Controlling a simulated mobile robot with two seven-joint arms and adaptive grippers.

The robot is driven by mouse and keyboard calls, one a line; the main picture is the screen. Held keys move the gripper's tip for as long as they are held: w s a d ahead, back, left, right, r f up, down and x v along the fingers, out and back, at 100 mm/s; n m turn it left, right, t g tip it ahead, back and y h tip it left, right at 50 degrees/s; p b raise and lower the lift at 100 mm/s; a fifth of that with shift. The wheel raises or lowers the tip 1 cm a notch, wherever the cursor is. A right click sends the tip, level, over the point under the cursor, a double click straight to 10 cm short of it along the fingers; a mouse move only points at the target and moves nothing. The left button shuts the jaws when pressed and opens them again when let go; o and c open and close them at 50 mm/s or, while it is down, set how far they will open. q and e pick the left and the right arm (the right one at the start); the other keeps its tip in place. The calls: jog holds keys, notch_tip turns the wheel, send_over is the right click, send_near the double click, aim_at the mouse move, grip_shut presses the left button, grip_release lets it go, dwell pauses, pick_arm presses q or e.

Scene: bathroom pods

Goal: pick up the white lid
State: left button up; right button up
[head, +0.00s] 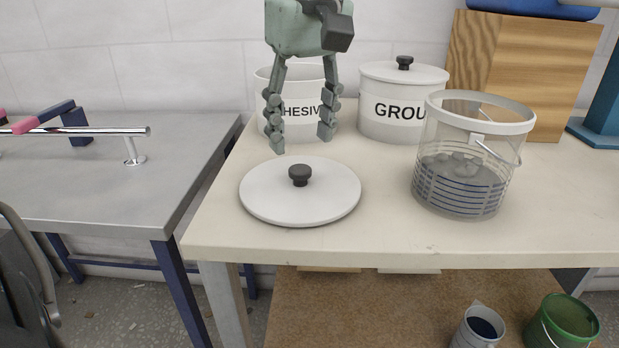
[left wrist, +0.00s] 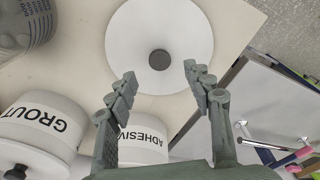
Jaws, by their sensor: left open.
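The white lid (head: 324,201) is a round disc with a dark knob (head: 300,175) in its middle. It lies flat on the cream table near the front left corner. My left gripper (head: 301,143) is open and empty, pointing down, above and a little behind the lid in the head view. In the left wrist view the lid (left wrist: 134,58) and its knob (left wrist: 159,59) show beyond the two open fingertips (left wrist: 159,80). The fingers appear apart from the knob. My right gripper is not seen.
Behind the lid stand an open white ADHESIVE tub (head: 262,92) and a lidded GROUT tub (head: 392,127). A clear bucket (head: 462,190) stands to the right. A wooden board (head: 519,70) stands at the back. A grey bench (head: 75,190) with a metal rail is at left.

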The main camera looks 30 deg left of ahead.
aim_at(300, 169)
pick_arm(q)
jog(key=f, duration=0.5)
jog(key=shift+w+a+f, duration=0.1)
jog(key=shift+a+f, duration=0.2)
jog(key=shift+f, duration=0.3)
grip_shut()
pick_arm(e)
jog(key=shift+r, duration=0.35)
pick_arm(q)
jog(key=shift+r, duration=0.1)
